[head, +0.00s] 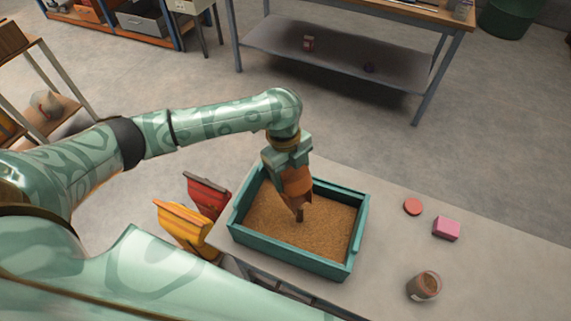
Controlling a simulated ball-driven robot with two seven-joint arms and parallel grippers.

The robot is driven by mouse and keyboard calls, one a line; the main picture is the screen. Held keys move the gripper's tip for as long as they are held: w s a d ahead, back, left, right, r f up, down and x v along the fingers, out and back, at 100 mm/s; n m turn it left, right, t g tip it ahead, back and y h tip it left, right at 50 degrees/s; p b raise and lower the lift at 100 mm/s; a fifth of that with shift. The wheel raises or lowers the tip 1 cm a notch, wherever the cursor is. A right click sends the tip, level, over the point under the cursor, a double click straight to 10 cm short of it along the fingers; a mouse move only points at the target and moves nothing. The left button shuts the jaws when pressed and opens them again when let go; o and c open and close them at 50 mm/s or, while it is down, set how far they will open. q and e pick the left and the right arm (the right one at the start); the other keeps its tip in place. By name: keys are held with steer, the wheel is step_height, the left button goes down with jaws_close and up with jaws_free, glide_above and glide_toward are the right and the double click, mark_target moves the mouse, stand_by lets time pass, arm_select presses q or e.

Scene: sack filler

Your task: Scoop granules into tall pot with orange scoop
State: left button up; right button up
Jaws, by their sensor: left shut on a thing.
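My left gripper (290,167) points down over the teal tray (291,259) and is shut on the orange scoop (298,186). The scoop hangs steeply, with its lower end at or just above the granules (272,225). I cannot tell whether it touches them or holds any. The tan granules cover the tray floor in a broad layer. A round pot (424,286) with brownish contents stands upright on the table at the lower right, apart from the tray. My right gripper is not in view.
A coral disc (413,206) and a pink box (446,229) lie on the grey table (385,262) right of the tray. Red (207,194) and yellow (184,228) bins are left of the tray. A workbench (350,55) stands behind, across open floor.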

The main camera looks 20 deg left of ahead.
arm_select(q)
steer(key=d+y+p, duration=0.1)
steer(key=p, duration=0.2)
steer(key=s+d+t+y+p, duration=0.1)
steer(key=d+y+p, duration=0.1)
steer(key=p, duration=0.2)
steer(key=s+d+r+t+y+p, duration=0.1)
steer(key=p, duration=0.2)
steer(key=shift+s+d+y, duration=0.2)
steer(key=shift+d+y, duration=0.1)
steer(key=shift+d, duration=0.05)
steer(key=shift+f, duration=0.15)
stand_by(0.3)
step_height(320, 180, up, 3)
steer(key=g+h+p, duration=0.2)
steer(key=h, duration=0.3)
steer(key=shift+p, duration=0.4)
steer(key=shift+d, duration=0.1)
